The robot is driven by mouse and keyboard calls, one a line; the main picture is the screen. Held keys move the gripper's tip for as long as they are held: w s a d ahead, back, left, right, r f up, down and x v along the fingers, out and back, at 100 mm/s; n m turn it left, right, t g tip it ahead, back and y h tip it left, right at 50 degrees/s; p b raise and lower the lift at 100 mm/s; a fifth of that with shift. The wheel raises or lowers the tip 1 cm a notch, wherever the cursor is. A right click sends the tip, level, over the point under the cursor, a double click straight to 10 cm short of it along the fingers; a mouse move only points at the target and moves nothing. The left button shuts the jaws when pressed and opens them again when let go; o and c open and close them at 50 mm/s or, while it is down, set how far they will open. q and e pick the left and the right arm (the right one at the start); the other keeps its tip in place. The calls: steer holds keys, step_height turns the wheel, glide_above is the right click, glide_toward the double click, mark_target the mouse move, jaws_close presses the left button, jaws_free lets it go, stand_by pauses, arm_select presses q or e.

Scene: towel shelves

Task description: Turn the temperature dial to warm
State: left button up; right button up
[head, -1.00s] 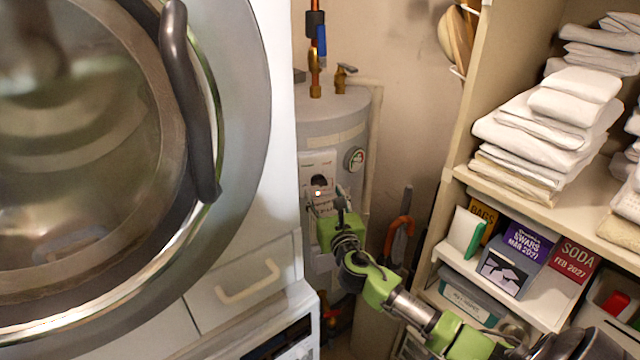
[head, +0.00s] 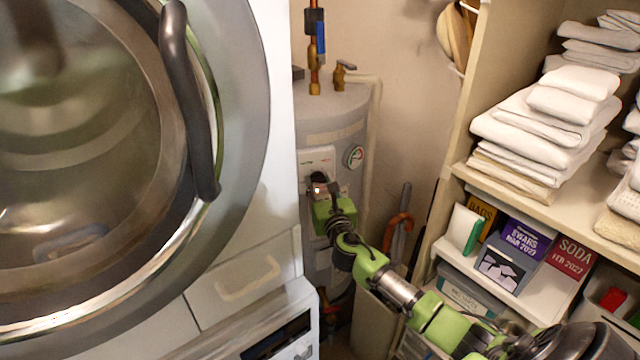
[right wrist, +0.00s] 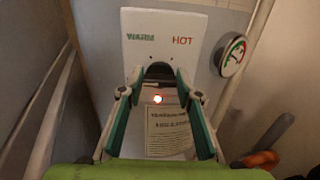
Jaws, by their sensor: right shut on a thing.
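The grey water heater (head: 335,118) stands between the washer and the shelves. Its white control panel (head: 317,156) faces me. In the right wrist view the panel (right wrist: 160,22) reads WARM on the left and HOT on the right. The black dial (right wrist: 158,71) sits below these words, partly hidden by my fingers. My right gripper (right wrist: 158,84) is shut on the dial, one finger on each side. It also shows against the panel in the head view (head: 323,191). The dial's pointer setting cannot be made out. My left gripper is out of view.
A small light (right wrist: 157,99) glows below the dial. A round gauge (head: 355,156) is to the panel's right. The washer (head: 277,130) stands close on the left. Shelves (head: 540,205) with towels and boxes stand right. An orange-handled tool (head: 398,226) is behind my arm.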

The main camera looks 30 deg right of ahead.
steer(key=shift+m, duration=0.3)
steer(key=m+b, duration=0.1)
steer(key=m, duration=0.4)
steer(key=shift+f+b, duration=0.1)
steer(key=shift+b, duration=0.3)
steer(key=m+b, duration=0.1)
steer(key=m, duration=0.5)
steer(key=shift+d, duration=0.15)
steer(key=shift+m, duration=0.3)
steer(key=o, duration=1.1)
steer(key=shift+o, duration=0.2)
steer(key=v, duration=1.2)
